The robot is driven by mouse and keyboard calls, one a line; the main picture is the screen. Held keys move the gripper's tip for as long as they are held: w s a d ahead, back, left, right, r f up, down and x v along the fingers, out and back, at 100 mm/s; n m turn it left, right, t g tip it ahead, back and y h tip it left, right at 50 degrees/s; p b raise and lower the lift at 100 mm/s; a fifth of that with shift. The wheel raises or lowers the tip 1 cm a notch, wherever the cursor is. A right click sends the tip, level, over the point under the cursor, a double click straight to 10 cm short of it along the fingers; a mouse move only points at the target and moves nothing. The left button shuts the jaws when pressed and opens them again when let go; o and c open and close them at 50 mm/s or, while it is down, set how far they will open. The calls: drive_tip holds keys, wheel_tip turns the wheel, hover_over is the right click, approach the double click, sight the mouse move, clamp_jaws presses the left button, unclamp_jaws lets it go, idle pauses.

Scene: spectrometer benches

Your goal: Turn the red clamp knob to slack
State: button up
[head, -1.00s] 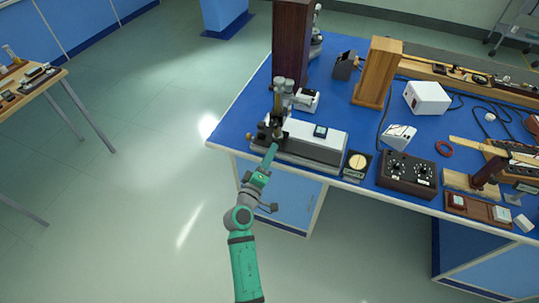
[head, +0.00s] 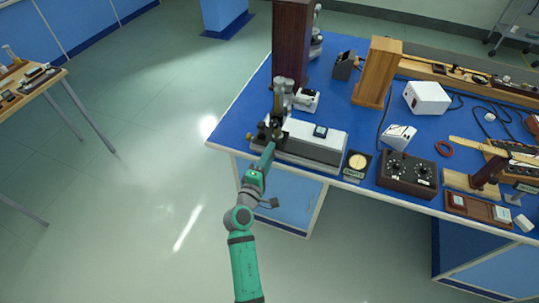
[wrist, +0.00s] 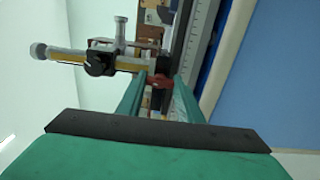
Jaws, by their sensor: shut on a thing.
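The red clamp knob (wrist: 161,81) shows in the wrist view, between the two green fingers of my gripper (wrist: 160,92). The fingers are shut on it. In the head view my gripper (head: 268,152) reaches the front left corner of the bench, at the near end of the grey and white spectrometer instrument (head: 305,148). The knob is hidden there by my gripper. The instrument's brass and grey eyepiece tube (wrist: 75,55) crosses the left of the wrist view, apart from the fingers.
The blue bench top (head: 235,118) is clear left of the instrument. A round dial meter (head: 357,163) and a dark control box (head: 406,174) stand to its right. A tall dark wooden column (head: 291,42) stands behind. Open floor lies left of the bench.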

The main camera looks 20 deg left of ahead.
drive_tip(key=shift+f, duration=0.1)
drive_tip(key=o, duration=1.1)
drive_tip(key=s, duration=1.1)
drive_tip(key=shift+a, duration=0.2)
